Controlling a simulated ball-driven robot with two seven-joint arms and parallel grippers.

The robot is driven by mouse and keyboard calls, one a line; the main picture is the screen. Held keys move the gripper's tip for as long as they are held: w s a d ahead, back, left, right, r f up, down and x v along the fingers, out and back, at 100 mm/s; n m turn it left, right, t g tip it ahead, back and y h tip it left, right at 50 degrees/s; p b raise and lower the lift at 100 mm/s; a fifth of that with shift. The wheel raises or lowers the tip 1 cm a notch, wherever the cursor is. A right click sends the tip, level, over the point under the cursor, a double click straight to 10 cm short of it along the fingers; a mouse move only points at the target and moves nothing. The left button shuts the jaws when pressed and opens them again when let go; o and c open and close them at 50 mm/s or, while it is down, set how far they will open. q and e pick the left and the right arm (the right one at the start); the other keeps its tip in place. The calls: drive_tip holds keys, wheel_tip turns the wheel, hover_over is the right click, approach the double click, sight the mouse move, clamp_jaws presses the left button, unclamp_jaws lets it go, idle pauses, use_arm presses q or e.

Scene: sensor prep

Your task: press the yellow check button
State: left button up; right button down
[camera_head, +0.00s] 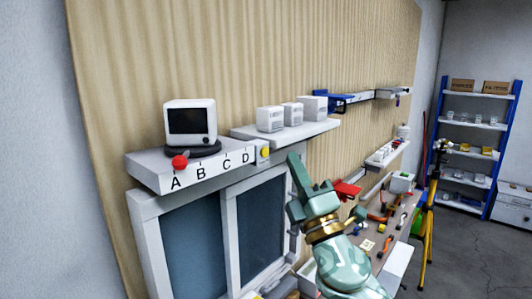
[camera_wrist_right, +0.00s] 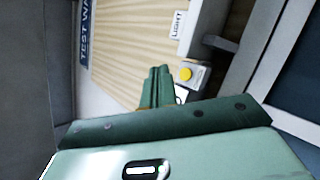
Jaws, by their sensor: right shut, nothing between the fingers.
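The yellow check button (camera_head: 265,152) sits on a small pale box at the right end of the shelf lettered A, B, C, D. It also shows in the right wrist view (camera_wrist_right: 186,74), just right of my fingertips. My right gripper (camera_head: 294,159) is shut and empty, its fingers pointing up toward the wall panel. In the head view its tips are a little right of the button, with a visible gap. In the right wrist view the shut fingers (camera_wrist_right: 157,72) stand left of the button; I cannot tell the depth between them. My left gripper is not in view.
A small monitor (camera_head: 190,122) and a red knob (camera_head: 180,162) are at the lettered shelf. White boxes (camera_head: 270,119) stand on a shelf above the button. A framed window (camera_head: 262,222) is below. A cluttered bench (camera_head: 393,262) lies right of my arm.

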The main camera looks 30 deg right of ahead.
sight(264, 152)
drive_tip(key=shift+w+a, duration=0.35)
drive_tip(key=shift+w, duration=0.5)
drive_tip(key=shift+w+a, duration=0.35)
drive_tip(key=shift+w, duration=0.45)
drive_tip(key=shift+b, duration=0.3)
idle(0.6)
drive_tip(key=shift+w+a, duration=0.2)
drive_tip(key=shift+w, duration=0.2)
drive_tip(key=shift+w+a, duration=0.1)
drive_tip(key=shift+w, duration=0.2)
idle(0.6)
drive_tip(key=shift+s, duration=0.15)
drive_tip(key=shift+s+d, duration=0.3)
drive_tip(key=shift+s, duration=0.3)
